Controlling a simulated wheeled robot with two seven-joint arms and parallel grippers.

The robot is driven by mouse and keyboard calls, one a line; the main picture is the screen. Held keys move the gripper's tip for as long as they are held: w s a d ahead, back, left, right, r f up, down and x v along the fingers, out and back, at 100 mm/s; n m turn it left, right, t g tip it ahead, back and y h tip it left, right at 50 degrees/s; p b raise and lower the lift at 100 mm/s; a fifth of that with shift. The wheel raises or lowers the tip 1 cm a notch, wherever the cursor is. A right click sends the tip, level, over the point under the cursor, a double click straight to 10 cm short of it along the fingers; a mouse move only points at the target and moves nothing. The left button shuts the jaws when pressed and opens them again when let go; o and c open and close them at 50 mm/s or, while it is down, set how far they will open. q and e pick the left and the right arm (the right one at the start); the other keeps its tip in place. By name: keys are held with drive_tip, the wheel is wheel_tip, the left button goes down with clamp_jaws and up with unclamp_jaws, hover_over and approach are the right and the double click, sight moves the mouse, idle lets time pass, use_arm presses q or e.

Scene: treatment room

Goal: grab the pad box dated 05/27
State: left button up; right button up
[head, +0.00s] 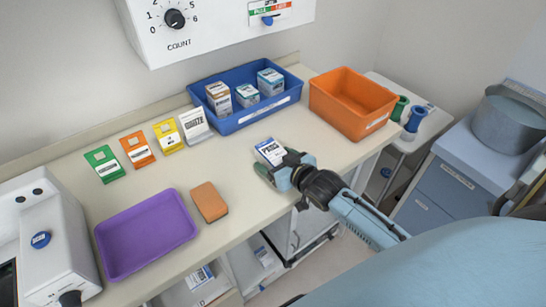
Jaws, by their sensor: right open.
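A small white box with a dark blue label (270,151) stands on the counter in front of the blue bin. My right gripper (272,170) is open at the near side of this box, with its fingers close to it. I cannot tell whether they touch or go around it, as the gripper hides the box's lower part. No printed date is legible at this size. My left gripper is not in view.
The blue bin (246,121) stands by the wall, left of an orange bin (342,120). A purple tray (147,234) and an orange-brown block (209,202) lie to the left. Coloured packets (137,150) line the back. The counter is clear around the box.

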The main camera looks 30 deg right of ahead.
drive_tip(key=c, duration=1.1)
